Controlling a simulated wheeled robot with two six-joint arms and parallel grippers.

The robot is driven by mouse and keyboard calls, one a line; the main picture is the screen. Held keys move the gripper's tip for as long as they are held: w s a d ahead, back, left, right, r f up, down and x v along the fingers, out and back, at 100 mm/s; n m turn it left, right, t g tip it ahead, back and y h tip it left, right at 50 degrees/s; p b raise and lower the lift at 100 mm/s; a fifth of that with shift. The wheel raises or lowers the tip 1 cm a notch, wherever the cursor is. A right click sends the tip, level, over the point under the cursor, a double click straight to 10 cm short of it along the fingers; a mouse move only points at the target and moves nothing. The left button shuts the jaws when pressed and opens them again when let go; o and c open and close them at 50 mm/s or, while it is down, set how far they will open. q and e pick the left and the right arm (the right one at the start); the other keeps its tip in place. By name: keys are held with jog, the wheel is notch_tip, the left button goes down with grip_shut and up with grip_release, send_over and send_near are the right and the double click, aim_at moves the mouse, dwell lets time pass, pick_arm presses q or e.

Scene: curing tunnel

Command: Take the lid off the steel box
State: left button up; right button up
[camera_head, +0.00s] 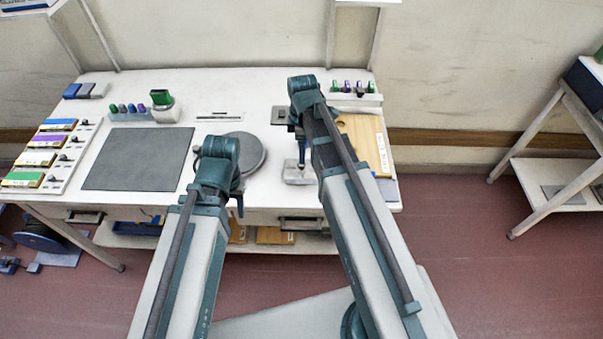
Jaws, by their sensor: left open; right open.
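A small light-grey metallic block (299,174), which looks like the steel box, sits near the table's front edge, right of centre. Whether its lid is on is too small to tell. My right gripper (301,160) points down just above it, open, with nothing visible between its fingers; I cannot tell whether it touches the block. My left gripper (240,208) is open and empty near the front edge, in front of the round grey disc (254,140), and is partly hidden by its own wrist.
A dark grey mat (138,158) covers the left middle of the white table (210,95). Coloured blocks (45,140) line the left edge. A green-topped holder (163,105) stands behind the mat. A wooden board (375,145) lies at the right, partly behind my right arm.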

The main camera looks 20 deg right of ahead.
aim_at(302, 167)
jog(key=shift+f, duration=0.1)
jog(key=f+b, duration=0.5)
jog(key=shift+s+a, duration=0.2)
jog(key=shift+s, duration=0.05)
grip_shut()
